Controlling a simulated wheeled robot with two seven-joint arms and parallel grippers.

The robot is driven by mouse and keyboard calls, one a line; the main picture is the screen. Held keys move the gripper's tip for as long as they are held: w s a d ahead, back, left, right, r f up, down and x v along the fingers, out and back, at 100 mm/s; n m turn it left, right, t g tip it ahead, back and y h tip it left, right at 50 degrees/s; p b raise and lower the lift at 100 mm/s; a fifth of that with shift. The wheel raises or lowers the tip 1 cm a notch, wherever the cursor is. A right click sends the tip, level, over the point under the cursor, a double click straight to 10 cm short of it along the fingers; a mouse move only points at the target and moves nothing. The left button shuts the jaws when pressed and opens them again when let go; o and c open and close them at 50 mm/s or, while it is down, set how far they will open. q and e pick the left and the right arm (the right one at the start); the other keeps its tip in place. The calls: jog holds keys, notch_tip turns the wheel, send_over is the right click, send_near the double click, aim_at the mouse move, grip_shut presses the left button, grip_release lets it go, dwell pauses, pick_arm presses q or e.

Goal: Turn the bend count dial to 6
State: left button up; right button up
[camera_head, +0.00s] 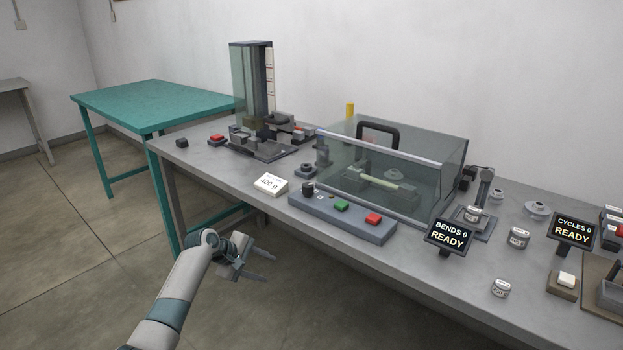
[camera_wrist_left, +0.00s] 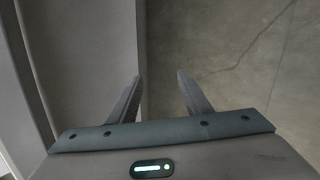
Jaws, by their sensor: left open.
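A black knob, which looks like the bend count dial (camera_head: 308,188), stands at the left end of a grey control box (camera_head: 340,222) with a green button (camera_head: 341,205) and a red button (camera_head: 373,218). Its setting is too small to read. A display reading "BENDS 0 READY" (camera_head: 450,236) stands right of the box. My left gripper (camera_head: 268,268) is open and empty, in front of the table's front edge, below and left of the dial. In the left wrist view its two fingers (camera_wrist_left: 158,95) are apart, over the floor beside a grey surface. My right gripper is not in view.
A clear-walled enclosure (camera_head: 415,207) stands behind the control box. Weights (camera_head: 500,288) and a "CYCLES 0 READY" display (camera_head: 573,231) are on the right. A green table (camera_head: 150,100) stands behind left.

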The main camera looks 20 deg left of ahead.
pick_arm(q)
jog(key=s+d+r+m+t+y+p, duration=0.1)
jog(key=d+r+m+t, duration=0.2)
jog(key=r+m, duration=0.2)
jog(key=d+r+m+t+y+p, duration=0.1)
jog(key=d+r+m+t, duration=0.3)
jog(key=r, duration=0.6)
jog(key=s+d+r+m+t+y+p, duration=0.1)
jog(key=d+r+m+t+y+p, duration=0.1)
jog(key=r, duration=0.6)
jog(key=d+m+t, duration=0.1)
jog(key=m+t, duration=0.1)
jog(key=m, duration=0.1)
jog(key=shift+s+d+m, duration=0.35)
jog(key=shift+m, duration=0.05)
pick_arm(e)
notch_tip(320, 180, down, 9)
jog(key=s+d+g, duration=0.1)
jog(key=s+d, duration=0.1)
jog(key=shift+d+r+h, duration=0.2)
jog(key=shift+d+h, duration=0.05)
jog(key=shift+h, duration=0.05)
pick_arm(q)
jog(key=shift+w, duration=0.15)
